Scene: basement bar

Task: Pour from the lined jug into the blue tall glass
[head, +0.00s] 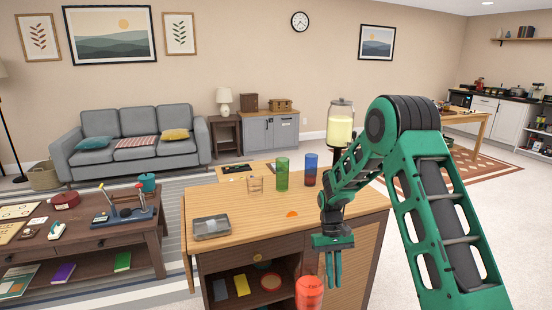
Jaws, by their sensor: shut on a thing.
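The blue tall glass (311,160) stands upright at the back right of the wooden table. Its upper part looks blue and its lower part red. My gripper (333,284) points down in front of the table's near edge, with its fingers close together. A red, round-topped vessel (309,293) is right beside the fingertips on their left, cut off by the bottom of the picture. It appears to be the lined jug, held at its side. Its lines and handle cannot be made out. The gripper is well in front of and below the blue glass.
A green tall glass (282,174) and a small clear glass (255,184) stand left of the blue glass. A grey tray (211,228) lies at the front left. An orange patch (291,214) marks the tabletop (250,212). A yellow-filled dispenser (340,128) stands behind.

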